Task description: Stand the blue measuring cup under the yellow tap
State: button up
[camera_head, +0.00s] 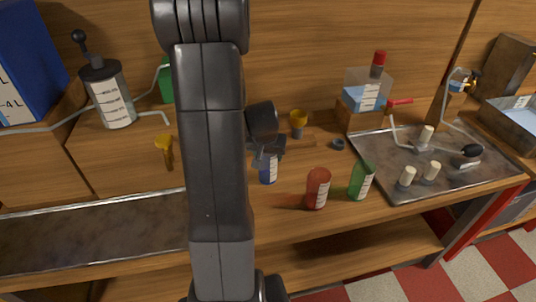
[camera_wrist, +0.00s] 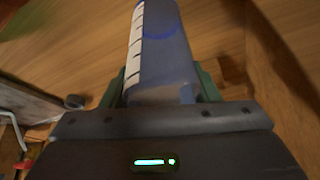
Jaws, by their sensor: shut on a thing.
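The blue measuring cup (camera_head: 268,172) is a slim blue cylinder with a white scale strip, near the middle of the wooden bench. My gripper (camera_head: 266,152) is shut on its upper part, seen from above.
A red bottle (camera_head: 317,188) and a green bottle (camera_head: 361,180) stand right of the cup. A red-handled tap (camera_head: 400,103) and several pale pegs (camera_head: 407,176) are at the tray. My arm hides the bench's middle left.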

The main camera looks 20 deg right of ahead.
jog(key=shift+f, duration=0.15)
jog(key=o, duration=1)
jog(key=shift+r, duration=0.2)
